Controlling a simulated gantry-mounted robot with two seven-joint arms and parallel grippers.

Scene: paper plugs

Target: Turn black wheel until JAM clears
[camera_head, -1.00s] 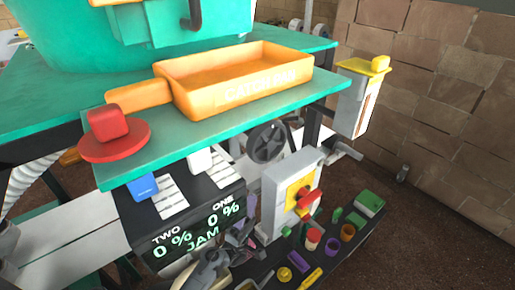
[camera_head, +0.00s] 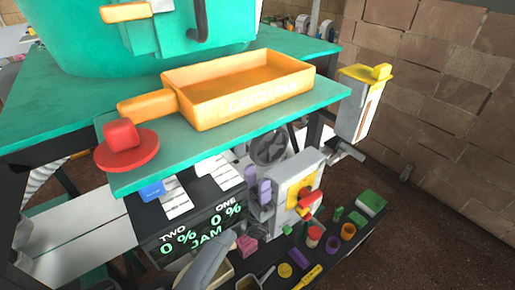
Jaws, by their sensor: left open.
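The black wheel (camera_head: 268,147) shows below the front edge of the green table, behind a grey box with a yellow and red switch (camera_head: 298,190). The wheel's lower part is partly hidden. The dark display panel (camera_head: 203,232) reads TWO 0 %, ONE 0 % and JAM in green. My left gripper (camera_head: 258,186) has purple fingers, pointing up just below the wheel and left of the switch box. It is open, with nothing seen between the fingers. I cannot tell whether it touches the wheel. My right gripper is not in view.
An orange tray (camera_head: 190,112) marked CATCH PAN and a red knob on a disc (camera_head: 127,158) sit on the green table (camera_head: 60,125). A lower dark shelf holds several small coloured parts, including a green block (camera_head: 370,201). A brick wall stands at right.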

